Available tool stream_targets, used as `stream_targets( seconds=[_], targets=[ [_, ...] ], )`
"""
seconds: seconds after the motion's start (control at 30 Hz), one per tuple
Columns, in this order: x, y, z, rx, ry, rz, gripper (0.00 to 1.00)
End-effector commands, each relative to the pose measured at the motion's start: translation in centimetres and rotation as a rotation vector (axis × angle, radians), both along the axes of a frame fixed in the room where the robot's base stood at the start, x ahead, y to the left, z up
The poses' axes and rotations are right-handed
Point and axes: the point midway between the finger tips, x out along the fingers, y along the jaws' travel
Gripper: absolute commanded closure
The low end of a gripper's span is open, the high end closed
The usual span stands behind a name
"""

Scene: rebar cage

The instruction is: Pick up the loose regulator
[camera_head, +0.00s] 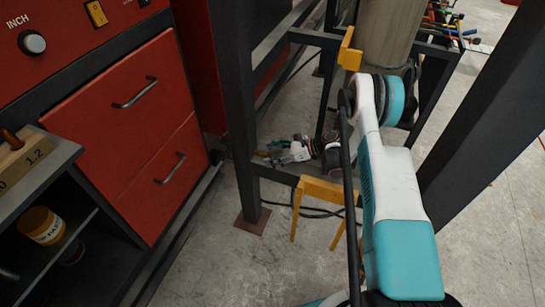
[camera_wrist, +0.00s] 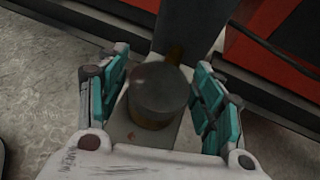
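A dark grey round, short cylinder (camera_wrist: 158,95) with a brownish stub behind it lies between my fingers in the wrist view. It looks like the loose regulator, though its lower part is hard to make out. My gripper (camera_wrist: 160,100) is open, with one teal-padded finger on each side of the cylinder. I cannot tell whether either pad touches it. In the head view my gripper (camera_head: 268,153) is low, beside a dark steel post. The regulator cannot be made out there.
The dark post (camera_head: 238,110) stands on a rusty foot plate, with dark rails around my arm. Yellow brackets (camera_head: 320,190) hang on the frame near my arm. A red drawer cabinet (camera_head: 140,130) stands at left. Black cables (camera_head: 320,211) lie on the concrete floor.

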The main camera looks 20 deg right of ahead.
Motion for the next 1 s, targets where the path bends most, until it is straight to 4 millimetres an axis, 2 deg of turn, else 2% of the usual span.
stream_targets(
  seconds=[0.03,0.2,0.23,0.63,1.0],
  targets=[
    [0.0,0.0,0.0,0.000,0.000,0.000,0.58],
    [0.0,0.0,0.0,0.000,0.000,0.000,0.97],
    [0.0,0.0,0.0,0.000,0.000,0.000,1.00],
    [0.0,0.0,0.5,0.002,-0.001,0.000,1.00],
    [-0.1,-0.3,4.0,0.002,0.000,-0.001,1.00]
  ],
)
